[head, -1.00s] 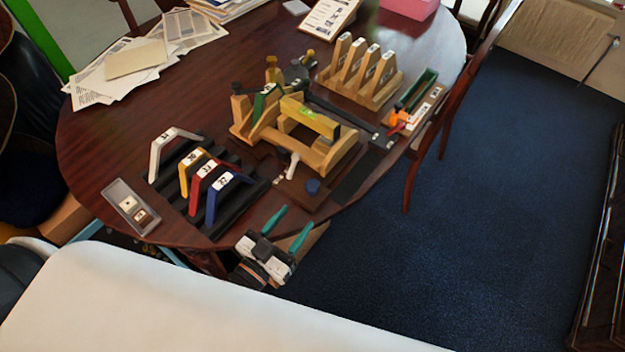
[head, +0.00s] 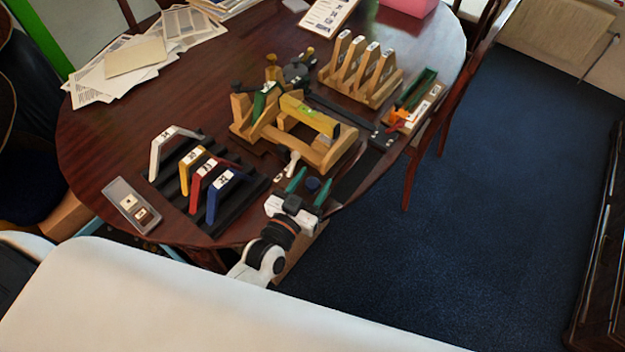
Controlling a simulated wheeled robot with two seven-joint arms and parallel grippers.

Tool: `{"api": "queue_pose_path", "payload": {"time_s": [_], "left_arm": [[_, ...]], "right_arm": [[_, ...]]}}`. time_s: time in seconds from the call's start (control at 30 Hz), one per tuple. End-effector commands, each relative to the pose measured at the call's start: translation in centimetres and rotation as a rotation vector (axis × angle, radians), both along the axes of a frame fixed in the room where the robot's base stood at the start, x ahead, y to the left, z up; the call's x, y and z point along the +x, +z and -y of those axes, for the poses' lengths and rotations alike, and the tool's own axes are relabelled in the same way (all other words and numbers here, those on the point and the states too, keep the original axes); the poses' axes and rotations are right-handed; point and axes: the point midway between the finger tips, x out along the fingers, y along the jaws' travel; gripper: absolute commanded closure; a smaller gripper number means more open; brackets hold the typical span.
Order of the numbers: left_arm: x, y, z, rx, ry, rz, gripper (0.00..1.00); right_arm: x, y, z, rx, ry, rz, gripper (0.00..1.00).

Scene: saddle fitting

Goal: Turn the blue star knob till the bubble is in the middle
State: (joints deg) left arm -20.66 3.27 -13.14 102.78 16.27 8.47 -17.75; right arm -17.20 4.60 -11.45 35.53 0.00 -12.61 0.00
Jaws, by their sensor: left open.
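The blue star knob (head: 312,184) sits low at the front of the wooden fixture, near the table's front edge. A yellow level (head: 310,115) lies across the wooden frame (head: 328,152); its bubble is too small to make out. My left gripper (head: 308,184) is open, with its two green fingers pointing up the picture at the knob. The knob shows between or just beyond the fingertips; I cannot tell whether they touch it. My right gripper is not in view.
A black rack (head: 255,192) with white, yellow, red and blue numbered handles stands left of the gripper. A white-tipped lever (head: 291,160) is close to the fingers. Wooden numbered wedges (head: 360,70) stand behind. A grey tray (head: 132,205) lies at left.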

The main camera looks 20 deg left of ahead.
Motion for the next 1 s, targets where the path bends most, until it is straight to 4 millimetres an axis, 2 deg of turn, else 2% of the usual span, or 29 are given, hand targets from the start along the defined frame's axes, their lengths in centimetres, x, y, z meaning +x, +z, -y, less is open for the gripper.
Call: {"api": "queue_pose_path", "payload": {"time_s": [0.33,0.6,0.77,1.0], "left_arm": [[0.35,0.00,0.08,-0.001,0.000,0.000,0.51],[0.33,0.00,0.07,0.000,0.000,0.000,0.92],[0.38,0.04,0.07,0.002,-0.023,0.004,0.92],[0.46,0.07,0.08,0.006,-0.155,0.008,0.92]], "right_arm": [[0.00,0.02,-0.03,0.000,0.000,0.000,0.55],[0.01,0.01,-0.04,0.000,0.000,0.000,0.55],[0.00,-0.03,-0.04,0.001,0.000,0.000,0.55],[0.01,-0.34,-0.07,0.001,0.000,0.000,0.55]]}}
